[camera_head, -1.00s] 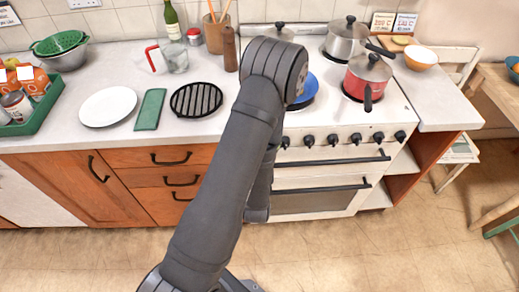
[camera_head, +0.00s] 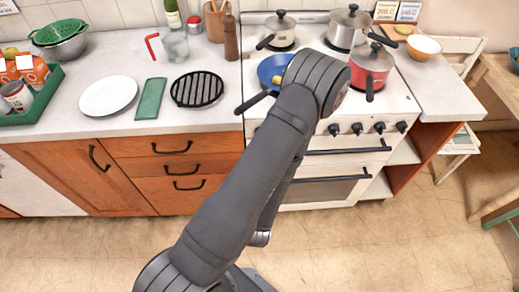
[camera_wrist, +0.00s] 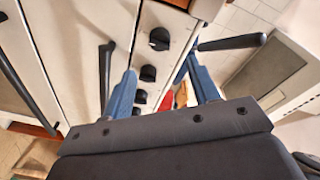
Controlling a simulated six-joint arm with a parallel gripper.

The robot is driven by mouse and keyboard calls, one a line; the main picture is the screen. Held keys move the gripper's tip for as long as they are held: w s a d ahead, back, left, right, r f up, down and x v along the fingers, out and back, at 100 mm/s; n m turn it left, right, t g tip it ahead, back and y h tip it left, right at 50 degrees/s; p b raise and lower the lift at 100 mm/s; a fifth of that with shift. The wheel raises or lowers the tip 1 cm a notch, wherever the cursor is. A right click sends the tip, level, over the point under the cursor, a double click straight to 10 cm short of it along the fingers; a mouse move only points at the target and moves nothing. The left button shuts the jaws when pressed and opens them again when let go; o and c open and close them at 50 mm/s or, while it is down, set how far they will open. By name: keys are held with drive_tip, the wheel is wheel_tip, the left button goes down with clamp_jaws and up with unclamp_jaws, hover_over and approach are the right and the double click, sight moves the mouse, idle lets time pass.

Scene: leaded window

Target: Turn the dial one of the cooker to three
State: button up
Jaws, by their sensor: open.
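The white cooker (camera_head: 300,193) stands right of centre in the head view, with a row of black dials (camera_head: 357,128) along its front. My arm hides the left end of the row, so I cannot see dial one there. In the wrist view, several black dials run down the white panel. The nearest one (camera_wrist: 159,39) is near the top, just beyond my fingertips; its setting cannot be read, nor whether it is dial one. My gripper (camera_wrist: 161,64) is open, with its blue fingers apart and nothing visibly held. My arm hides it in the head view.
A blue frying pan (camera_head: 274,70) sits at the cooker's front left, its black handle (camera_wrist: 232,42) close to my right finger in the wrist view. A red pot (camera_head: 371,70) and steel pots stand on the hob. Oven handles (camera_wrist: 106,75) project below the dials.

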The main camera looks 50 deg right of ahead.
drive_tip(key=shift+v, duration=1.3)
drive_tip(key=x, duration=1.2)
